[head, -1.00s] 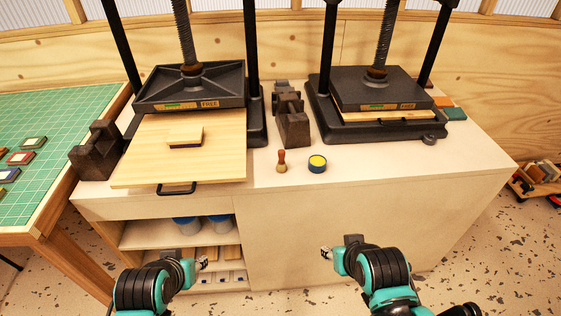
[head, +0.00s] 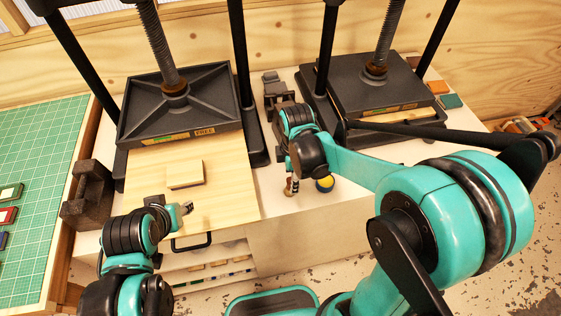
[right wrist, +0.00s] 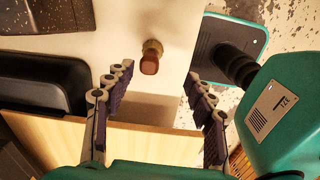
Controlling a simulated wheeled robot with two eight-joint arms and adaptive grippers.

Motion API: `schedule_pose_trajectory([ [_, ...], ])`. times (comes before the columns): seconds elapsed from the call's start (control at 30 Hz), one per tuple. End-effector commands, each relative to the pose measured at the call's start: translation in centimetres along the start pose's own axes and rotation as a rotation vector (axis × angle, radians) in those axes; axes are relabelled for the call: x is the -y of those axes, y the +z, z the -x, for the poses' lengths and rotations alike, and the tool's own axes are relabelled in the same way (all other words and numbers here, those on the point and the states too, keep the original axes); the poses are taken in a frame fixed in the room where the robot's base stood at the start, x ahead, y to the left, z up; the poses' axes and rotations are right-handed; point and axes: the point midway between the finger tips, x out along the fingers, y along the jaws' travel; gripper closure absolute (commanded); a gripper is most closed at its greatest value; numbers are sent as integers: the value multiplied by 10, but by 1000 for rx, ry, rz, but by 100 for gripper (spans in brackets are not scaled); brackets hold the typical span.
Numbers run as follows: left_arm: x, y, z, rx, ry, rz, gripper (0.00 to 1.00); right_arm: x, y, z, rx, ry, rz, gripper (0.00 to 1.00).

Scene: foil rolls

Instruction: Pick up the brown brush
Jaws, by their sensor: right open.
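The brown brush (right wrist: 151,57) shows in the right wrist view, its rounded handle pointing up toward the camera. It stands on the pale cabinet top. My right gripper (right wrist: 160,71) is open, with its two fingers apart. The brush appears in the gap near the fingertips, left of its middle, and no finger visibly touches it. In the head view my right gripper (head: 292,185) is low over the cabinet's front edge and largely hides the brush. My left gripper (head: 186,208) is over the front of the wooden board, too small to tell whether open or shut.
Two black presses (head: 180,105) stand behind. A wooden board (head: 225,185) carries a small block (head: 185,173). A green cutting mat (head: 40,150) lies at left.

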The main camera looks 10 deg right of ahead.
Motion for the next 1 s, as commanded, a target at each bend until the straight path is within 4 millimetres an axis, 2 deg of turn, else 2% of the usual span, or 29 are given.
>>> schedule_pose_trajectory([
  [0.17, 0, -2, 3, 1, 0, 0, 60, -2, -2, -7, 3, -25, 66, 45],
  [0.7, 0, 13, -18, 0, 0, 0, 60, -9, 1, -77, 3, -24, 67, 45],
  [1.0, 0, 13, -18, 0, 0, 0, 60, -9, 1, -80, 3, -24, 66, 45],
])
